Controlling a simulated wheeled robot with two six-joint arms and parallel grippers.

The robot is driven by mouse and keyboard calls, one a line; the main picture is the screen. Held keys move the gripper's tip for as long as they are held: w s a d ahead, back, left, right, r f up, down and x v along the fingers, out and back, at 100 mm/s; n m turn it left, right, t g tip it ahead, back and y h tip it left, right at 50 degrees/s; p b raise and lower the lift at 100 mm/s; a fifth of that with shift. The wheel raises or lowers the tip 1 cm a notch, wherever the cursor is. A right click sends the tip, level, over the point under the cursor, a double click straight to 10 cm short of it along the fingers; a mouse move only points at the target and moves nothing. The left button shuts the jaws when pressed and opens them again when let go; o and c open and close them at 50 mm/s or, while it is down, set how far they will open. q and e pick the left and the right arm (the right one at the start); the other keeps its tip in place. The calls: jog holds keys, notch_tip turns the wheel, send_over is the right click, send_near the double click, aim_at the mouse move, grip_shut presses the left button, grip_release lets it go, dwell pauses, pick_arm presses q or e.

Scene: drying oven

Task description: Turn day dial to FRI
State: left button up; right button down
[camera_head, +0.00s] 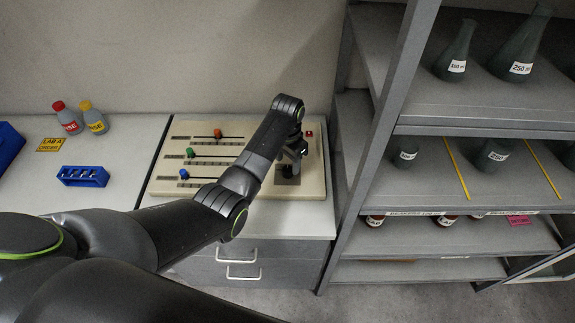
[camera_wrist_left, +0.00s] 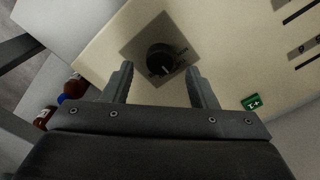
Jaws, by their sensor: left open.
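The day dial (camera_wrist_left: 160,59) is a round black knob on a grey square plate (camera_wrist_left: 133,45) of the beige control panel (camera_wrist_left: 225,25). A pointer mark shows on the knob, but its day lettering is too small to read. My left gripper (camera_wrist_left: 158,72) is open, with one finger on each side of the dial in the left wrist view. I cannot tell whether the fingers touch the knob. In the head view the left gripper (camera_head: 291,162) hangs over the panel's right part and mostly hides the dial.
A blue rack (camera_head: 83,176) and two bottles (camera_head: 95,120) stand at left. A shelf frame (camera_head: 385,130) with flasks rises close at right.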

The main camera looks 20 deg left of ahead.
aim_at(288, 170)
pick_arm(q)
jog(key=shift+f, duration=1.55)
jog(key=c, duration=1)
